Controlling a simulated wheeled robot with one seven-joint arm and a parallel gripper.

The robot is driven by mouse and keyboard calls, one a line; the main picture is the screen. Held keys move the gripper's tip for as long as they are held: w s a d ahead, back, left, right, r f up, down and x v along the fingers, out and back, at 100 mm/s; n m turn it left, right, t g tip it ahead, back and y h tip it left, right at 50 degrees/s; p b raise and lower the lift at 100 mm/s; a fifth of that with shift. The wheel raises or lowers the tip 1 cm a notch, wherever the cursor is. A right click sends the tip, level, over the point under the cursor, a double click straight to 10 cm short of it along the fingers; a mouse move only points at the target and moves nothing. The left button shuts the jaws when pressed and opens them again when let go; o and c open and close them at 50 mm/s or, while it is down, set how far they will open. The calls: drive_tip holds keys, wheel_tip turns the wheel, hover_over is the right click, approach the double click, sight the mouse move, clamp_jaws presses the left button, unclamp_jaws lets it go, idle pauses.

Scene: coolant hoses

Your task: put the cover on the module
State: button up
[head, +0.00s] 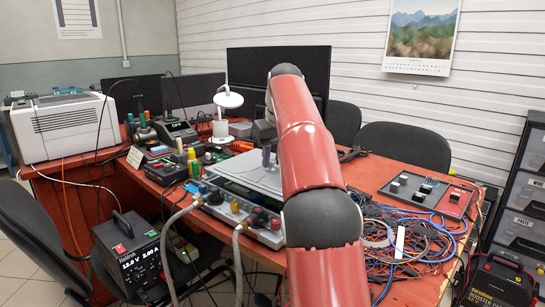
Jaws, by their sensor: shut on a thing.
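The module (243,229) is a silver-grey box at the table's front edge, with hoses joined to its front and coloured fittings along it. The cover (238,171) is a flat pale grey plate over the module. A dark gap with a bit of green shows between the cover's near edge and the module's front, so the cover appears raised or set back; I cannot tell if they touch. My gripper (267,156) is at the cover's upper side, shut on it, and partly hidden behind my red arm. My arm also hides the right side of the cover and module.
Tangled wires (405,235) cover the table's right front. A grey tray (425,192) with small parts lies behind them. A white lamp (226,105), a soldering station (176,132) and loose tools crowd the left and back. A power supply (133,257) stands at the front left.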

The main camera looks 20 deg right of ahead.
sight(274, 164)
drive_tip(key=shift+f, duration=0.3)
idle(0.4)
drive_tip(key=shift+f+b, duration=0.6)
drive_tip(key=shift+f, duration=0.15)
idle(0.4)
drive_tip(key=shift+f+b, duration=0.35)
drive_tip(key=shift+f, duration=0.1)
drive_tip(key=shift+f+p, duration=0.3)
drive_tip(key=shift+p, duration=0.1)
idle(2.0)
drive_tip(key=o, duration=1.3)
